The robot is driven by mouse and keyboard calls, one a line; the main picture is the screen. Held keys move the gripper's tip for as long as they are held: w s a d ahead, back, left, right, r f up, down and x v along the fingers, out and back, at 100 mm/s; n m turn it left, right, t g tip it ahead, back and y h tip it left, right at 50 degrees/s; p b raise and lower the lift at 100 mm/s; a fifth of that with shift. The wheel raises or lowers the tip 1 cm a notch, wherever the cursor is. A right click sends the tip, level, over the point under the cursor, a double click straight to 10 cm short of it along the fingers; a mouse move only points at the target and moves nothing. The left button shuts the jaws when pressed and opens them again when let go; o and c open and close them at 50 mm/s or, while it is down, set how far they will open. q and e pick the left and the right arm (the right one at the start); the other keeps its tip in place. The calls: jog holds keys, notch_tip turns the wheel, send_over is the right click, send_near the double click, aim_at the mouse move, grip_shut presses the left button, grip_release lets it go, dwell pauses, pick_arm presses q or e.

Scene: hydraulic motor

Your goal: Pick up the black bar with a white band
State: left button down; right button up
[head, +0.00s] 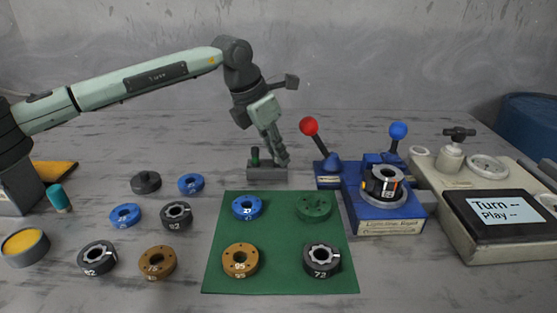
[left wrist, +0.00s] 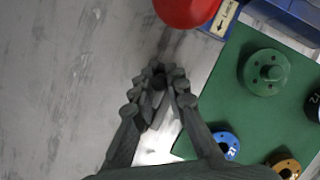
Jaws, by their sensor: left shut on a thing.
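My left gripper (head: 282,160) points down at the right part of a small grey block (head: 262,174) behind the green mat. In the left wrist view its fingers (left wrist: 158,83) are closed around a small dark thing, seen end-on, which looks like the black bar (left wrist: 158,80). The fingers hide most of it, and no white band shows. I cannot tell whether it still sits in the block. A short dark peg with a green lower part (head: 255,157) stands upright in the block, left of the fingers. My right gripper is not in view.
The green mat (head: 281,222) bears several discs. A blue fixture (head: 390,214) with red (head: 308,126) and blue (head: 398,130) knobbed levers stands right of the gripper. A display unit (head: 493,212) is at far right. Several loose rings lie left of the mat.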

pick_arm(q)
jog(key=shift+r, duration=0.1)
jog(key=shift+r, duration=0.5)
jog(key=b+v, duration=0.1)
jog(key=v, duration=0.2)
jog(key=shift+w+r, duration=0.15)
jog(key=shift+r, duration=0.15)
jog(key=s+a+r+b, duration=0.1)
jog(key=s+a+r, duration=0.4)
jog(key=a, duration=0.4)
jog(key=shift+s+r, duration=0.35)
jog(key=shift+r, duration=0.4)
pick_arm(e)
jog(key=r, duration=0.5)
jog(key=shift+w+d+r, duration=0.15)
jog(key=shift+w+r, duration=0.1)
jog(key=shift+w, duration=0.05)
pick_arm(q)
jog(key=shift+r, duration=0.1)
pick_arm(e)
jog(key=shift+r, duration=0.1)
pick_arm(q)
jog(key=shift+r+p, duration=0.9)
jog(key=shift+r, duration=0.7)
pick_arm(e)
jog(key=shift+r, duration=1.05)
